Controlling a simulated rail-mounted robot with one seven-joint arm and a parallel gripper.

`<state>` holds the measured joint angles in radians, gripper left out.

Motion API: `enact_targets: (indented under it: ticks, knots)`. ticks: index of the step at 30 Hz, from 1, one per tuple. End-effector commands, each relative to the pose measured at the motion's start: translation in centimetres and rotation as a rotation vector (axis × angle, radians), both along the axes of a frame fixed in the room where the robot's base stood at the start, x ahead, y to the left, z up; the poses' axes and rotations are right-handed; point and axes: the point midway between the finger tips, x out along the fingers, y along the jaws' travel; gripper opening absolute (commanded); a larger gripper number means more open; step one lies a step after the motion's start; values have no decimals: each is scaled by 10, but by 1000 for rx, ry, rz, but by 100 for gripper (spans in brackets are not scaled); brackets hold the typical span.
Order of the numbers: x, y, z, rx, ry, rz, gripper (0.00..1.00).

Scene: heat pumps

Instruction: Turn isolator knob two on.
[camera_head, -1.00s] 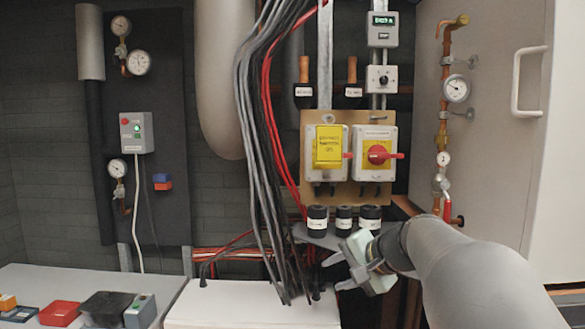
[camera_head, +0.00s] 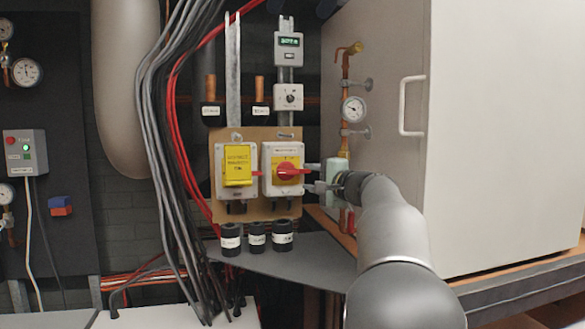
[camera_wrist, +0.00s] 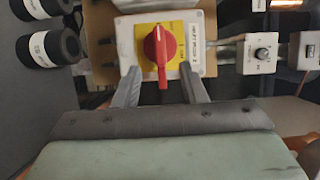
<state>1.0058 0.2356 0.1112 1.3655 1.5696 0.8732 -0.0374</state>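The isolator knob two (camera_head: 287,171) is red, on a yellow plate on the right-hand white isolator box (camera_head: 269,189). Its handle lies about level in the head view. In the wrist view the knob (camera_wrist: 158,45) points its handle down toward my gripper, and the label beside it appears to read "Heat Pump 2". My gripper (camera_head: 311,178) is just right of this box. In the wrist view my gripper (camera_wrist: 159,75) is open, with one finger on each side of the handle's end and gaps to both. No contact with the knob shows.
The left isolator (camera_head: 222,188) has a yellow tag over its knob. Several black cylinders (camera_head: 257,238) stand below the boxes. Grey and red cables (camera_head: 165,130) hang at the left. A copper pipe with a gauge (camera_head: 354,109) and a large pale cabinet (camera_head: 500,150) are at the right.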

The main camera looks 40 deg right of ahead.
Motion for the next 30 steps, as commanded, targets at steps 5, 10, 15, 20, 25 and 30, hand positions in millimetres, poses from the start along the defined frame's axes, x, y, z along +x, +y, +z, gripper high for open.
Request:
enact_targets:
  ticks: [5, 10, 15, 20, 25, 30]
  knots:
    - [40, 0, 4, 2, 1, 3, 38]
    - [65, -1, 2, 1, 1, 3, 38]
    - [78, -2, 1, 0, 1, 1, 38]
    - [80, -1, 0, 0, 0, 1, 38]
    - [80, -1, 0, 0, 0, 1, 33]
    - [79, -1, 0, 0, 0, 1, 0]
